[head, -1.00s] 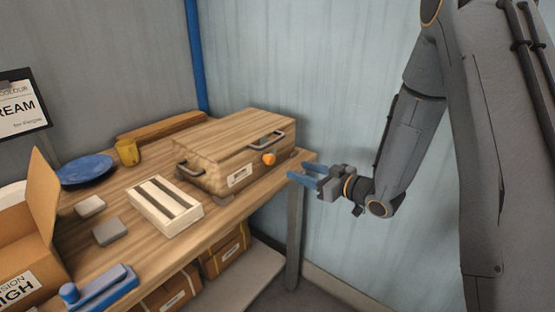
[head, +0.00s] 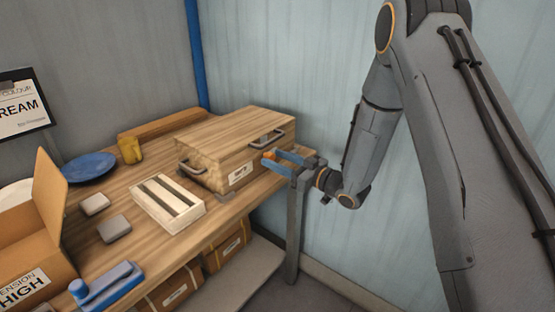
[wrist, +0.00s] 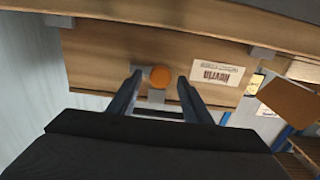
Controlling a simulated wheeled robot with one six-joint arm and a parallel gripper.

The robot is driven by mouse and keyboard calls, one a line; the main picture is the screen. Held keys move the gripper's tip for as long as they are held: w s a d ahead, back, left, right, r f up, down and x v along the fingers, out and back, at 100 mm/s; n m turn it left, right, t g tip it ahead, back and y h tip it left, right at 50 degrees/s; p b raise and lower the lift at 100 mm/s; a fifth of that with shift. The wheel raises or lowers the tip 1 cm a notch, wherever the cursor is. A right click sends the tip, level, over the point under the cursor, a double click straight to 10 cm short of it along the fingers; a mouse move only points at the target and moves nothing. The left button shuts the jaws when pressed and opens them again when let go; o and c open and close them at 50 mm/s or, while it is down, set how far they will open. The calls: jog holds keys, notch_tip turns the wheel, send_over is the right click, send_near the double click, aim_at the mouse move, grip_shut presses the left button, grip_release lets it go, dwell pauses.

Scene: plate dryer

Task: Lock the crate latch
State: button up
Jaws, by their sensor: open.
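The wooden crate (head: 222,162) stands closed on the far right end of the bench, with metal handles and a white label on its front. The latch has a round orange knob (wrist: 160,76), seen in the wrist view on the crate's front face beside the label. A small grey piece shows just below the knob there. My gripper (head: 279,162) is open at the crate's front. In the wrist view its two fingers (wrist: 158,88) stand on either side of the knob, with gaps left and right. In the head view the fingers partly hide the knob.
A white slotted block (head: 167,204) lies left of the crate on the wooden bench (head: 150,245). A yellow cup (head: 130,150), a blue plate (head: 90,167) and two grey blocks are further left. An open cardboard box (head: 35,225) stands at the left. Boxes sit under the bench.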

jog(key=c, duration=1)
jog(key=shift+c, duration=0.2)
jog(key=shift+n, duration=0.3)
jog(key=n+b, duration=0.3)
jog(key=n, duration=0.1)
jog(key=shift+f, duration=0.15)
jog(key=n+b, duration=0.3)
jog(key=n, duration=0.1)
jog(key=shift+n, duration=0.4)
jog(key=n+b, duration=0.5)
jog(key=shift+s+a+f, duration=0.1)
jog(key=shift+f, duration=0.05)
jog(key=n+b, duration=0.3)
jog(key=shift+n, duration=0.4)
